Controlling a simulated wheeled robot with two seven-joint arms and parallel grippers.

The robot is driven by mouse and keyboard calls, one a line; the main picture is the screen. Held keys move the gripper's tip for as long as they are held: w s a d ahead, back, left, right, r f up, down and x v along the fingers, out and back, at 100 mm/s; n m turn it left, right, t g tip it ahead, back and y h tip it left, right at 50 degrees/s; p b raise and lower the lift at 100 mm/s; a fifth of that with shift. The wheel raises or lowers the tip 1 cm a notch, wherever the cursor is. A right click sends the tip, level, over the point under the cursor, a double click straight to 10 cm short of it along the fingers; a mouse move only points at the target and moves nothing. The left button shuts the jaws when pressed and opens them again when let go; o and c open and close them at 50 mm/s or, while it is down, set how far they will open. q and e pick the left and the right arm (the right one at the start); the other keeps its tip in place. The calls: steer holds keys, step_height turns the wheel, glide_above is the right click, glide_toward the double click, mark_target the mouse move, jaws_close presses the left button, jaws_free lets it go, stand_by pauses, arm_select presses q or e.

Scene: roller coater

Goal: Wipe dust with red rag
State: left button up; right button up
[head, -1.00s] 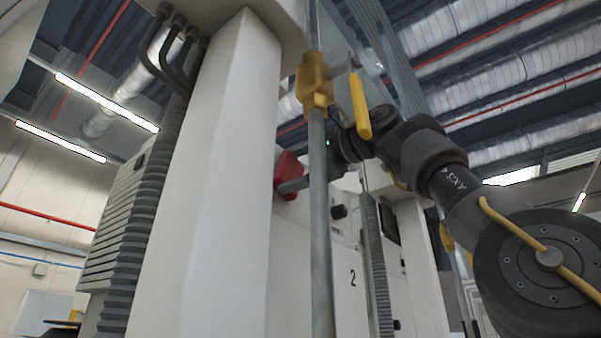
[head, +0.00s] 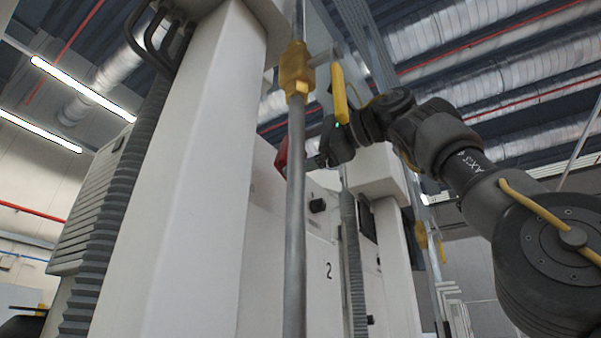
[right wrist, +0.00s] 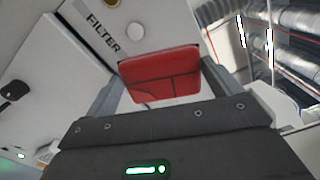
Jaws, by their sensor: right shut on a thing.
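The red rag (right wrist: 160,78) is between the two fingers of my right gripper (right wrist: 160,92) in the right wrist view, in front of a white machine face marked FILTER (right wrist: 103,35). In the head view the rag (head: 281,157) shows as a small red patch, partly hidden by the grey pipe. My right gripper (head: 308,162) is shut on it, high beside the white cabinet panel. I cannot tell whether the rag touches the panel. No dust can be made out. My left gripper is not in view.
A vertical grey pipe (head: 295,230) with a yellow valve (head: 296,68) and yellow lever (head: 340,95) stands in front of my right gripper. A large white column (head: 195,190) fills the left middle. A cabinet panel marked 2 (head: 328,270) lies behind the pipe.

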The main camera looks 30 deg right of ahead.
steer(key=shift+b+v, duration=0.35)
steer(key=shift+v, duration=0.65)
steer(key=shift+s+d, duration=0.35)
steer(key=shift+s, duration=0.25)
steer(key=shift+w+a, duration=0.1)
steer(key=shift+w, duration=0.1)
steer(key=shift+f, duration=0.1)
steer(key=shift+s+f+b, duration=0.1)
steer(key=shift+f+b, duration=0.2)
steer(key=shift+b, duration=0.15)
step_height(320, 180, down, 7)
steer(key=b, duration=0.7)
steer(key=shift+f, duration=0.2)
